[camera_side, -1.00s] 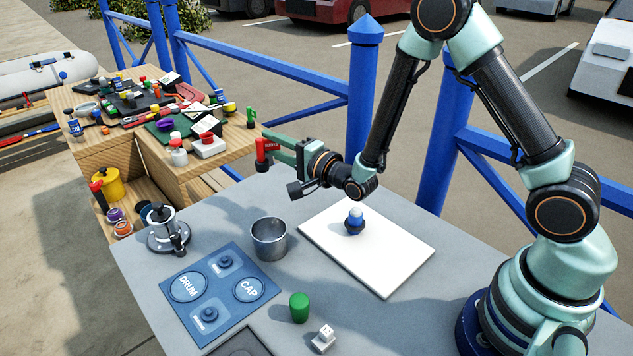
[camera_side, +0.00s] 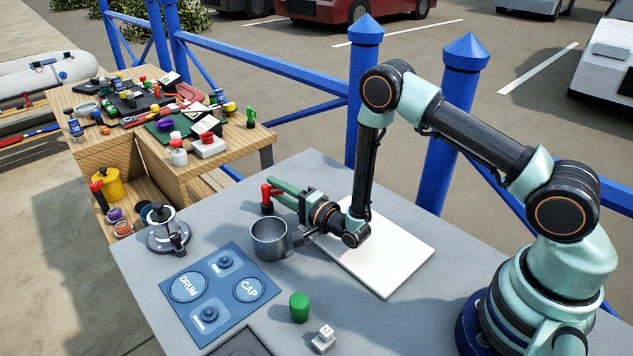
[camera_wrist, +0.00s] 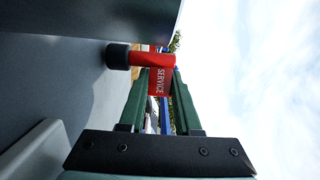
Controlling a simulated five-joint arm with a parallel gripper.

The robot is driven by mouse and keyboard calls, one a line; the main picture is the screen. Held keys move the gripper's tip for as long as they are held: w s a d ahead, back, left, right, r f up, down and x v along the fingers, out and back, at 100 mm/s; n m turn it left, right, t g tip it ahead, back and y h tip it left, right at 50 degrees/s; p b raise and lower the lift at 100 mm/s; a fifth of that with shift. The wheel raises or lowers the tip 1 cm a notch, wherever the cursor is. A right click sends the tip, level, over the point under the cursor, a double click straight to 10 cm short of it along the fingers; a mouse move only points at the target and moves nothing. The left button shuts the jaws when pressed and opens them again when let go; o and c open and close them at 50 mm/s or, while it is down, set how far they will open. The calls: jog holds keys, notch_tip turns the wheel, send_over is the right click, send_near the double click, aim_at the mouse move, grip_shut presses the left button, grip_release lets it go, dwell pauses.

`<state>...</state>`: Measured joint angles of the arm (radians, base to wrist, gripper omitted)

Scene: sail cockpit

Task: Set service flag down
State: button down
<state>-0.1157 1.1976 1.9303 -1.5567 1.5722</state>
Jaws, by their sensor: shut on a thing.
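The service flag (camera_side: 265,192) is red with a black base. It stands upright in the side view, near the far edge of the grey table behind the metal cup. My gripper (camera_side: 277,188) is shut on the flag's red part, with its green fingers reaching in from the right. In the wrist view the red flag (camera_wrist: 158,82) reads SERVICE between the fingers (camera_wrist: 160,88). Its black base (camera_wrist: 118,56) is close to the grey surface; I cannot tell whether it touches.
The metal cup (camera_side: 269,240) stands just in front of the flag and gripper. A white board (camera_side: 400,255) lies under my wrist.

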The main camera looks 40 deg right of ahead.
jog(key=shift+f, duration=0.25)
jog(key=c, duration=0.6)
grip_release()
